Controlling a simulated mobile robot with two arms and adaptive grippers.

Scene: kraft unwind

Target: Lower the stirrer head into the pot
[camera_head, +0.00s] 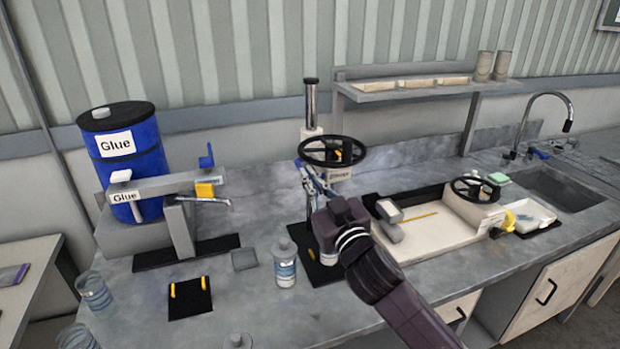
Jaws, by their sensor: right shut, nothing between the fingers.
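The stirrer stands mid-bench, with an upright metal column (310,100), a grey head (341,174) and a black handwheel (333,151). My right gripper (303,170) is shut at the left side of the handwheel, just below its rim. I cannot tell whether it touches the rim. My right arm hides much of the space under the head, so the stirring tool does not show clearly. A lidded, labelled jar (285,264) stands left of the stirrer's black base (318,271); I cannot tell whether it is the pot. My left gripper is out of view.
A blue glue drum (130,160) and a tap stand (182,230) are at the left. A black mat with yellow pegs (190,297) lies in front. A pale tray with another handwheel (478,188) and a sink (565,188) are at the right. Clear jars (95,292) stand front left.

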